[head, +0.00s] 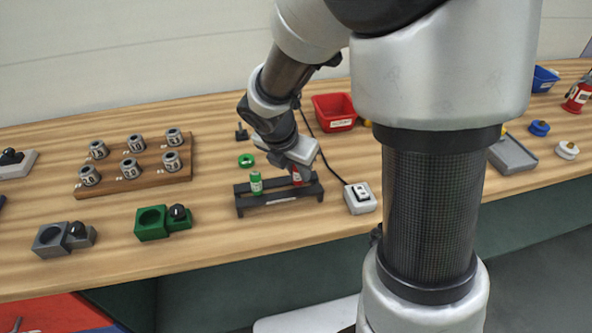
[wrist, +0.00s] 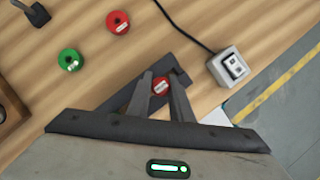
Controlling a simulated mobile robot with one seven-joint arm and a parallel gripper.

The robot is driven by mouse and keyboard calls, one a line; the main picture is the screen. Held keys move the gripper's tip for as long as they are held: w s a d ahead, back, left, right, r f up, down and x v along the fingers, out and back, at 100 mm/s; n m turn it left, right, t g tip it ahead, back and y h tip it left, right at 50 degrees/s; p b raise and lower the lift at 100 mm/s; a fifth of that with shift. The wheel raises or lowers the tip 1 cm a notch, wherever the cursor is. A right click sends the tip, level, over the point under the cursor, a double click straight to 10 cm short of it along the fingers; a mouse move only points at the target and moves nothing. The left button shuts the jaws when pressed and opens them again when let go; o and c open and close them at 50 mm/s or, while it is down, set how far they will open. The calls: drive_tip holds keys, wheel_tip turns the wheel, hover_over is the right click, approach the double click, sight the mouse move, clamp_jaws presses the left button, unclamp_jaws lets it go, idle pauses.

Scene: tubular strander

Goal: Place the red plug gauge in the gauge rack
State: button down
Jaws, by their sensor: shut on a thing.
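The gauge rack (head: 268,201) is a dark low stand near the table's front edge. A green plug gauge (head: 256,184) stands upright in its left part. My gripper (head: 298,181) is over the rack's right part, shut on the red plug gauge (head: 296,174). In the wrist view the red plug gauge (wrist: 160,86) sits between my gripper's two fingers (wrist: 160,92), its round top facing the camera. The rack (wrist: 182,76) shows partly behind the fingers. My gripper hides the gauge's lower end, so I cannot tell whether it is seated or held just above.
A green ring (head: 246,160) lies behind the rack; a red round piece (wrist: 118,22) lies near it. A switch box (head: 360,198) with a cable stands right of the rack. A green block (head: 152,222) and a wooden board (head: 120,184) with several metal cylinders are left.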

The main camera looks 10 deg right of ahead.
drive_tip(key=shift+f, duration=0.35)
drive_tip(key=shift+f, duration=0.15)
drive_tip(key=c, duration=1.6)
unclamp_jaws()
drive_tip(key=shift+r, duration=0.35)
drive_tip(key=p+v, duration=0.4)
drive_tip(key=v, duration=0.7)
drive_tip(key=s+d+r+m+y, duration=0.1)
drive_tip(key=s+r+m, duration=0.2)
drive_tip(key=m, duration=0.6)
drive_tip(key=s+d+r+m+t+y, duration=0.1)
drive_tip(key=s+r+m, duration=0.3)
drive_tip(key=s+m, duration=0.3)
drive_tip(key=s+d+r+m+t+y, duration=0.1)
drive_tip(key=s+r+m, duration=0.2)
drive_tip(key=m, duration=0.8)
drive_tip(key=shift+s+d+r, duration=0.1)
drive_tip(key=shift+s+r, duration=0.05)
drive_tip(key=shift+s, duration=0.4)
drive_tip(key=shift+s+d+r, duration=0.1)
drive_tip(key=shift+s+r, duration=0.05)
drive_tip(key=shift+s, duration=0.4)
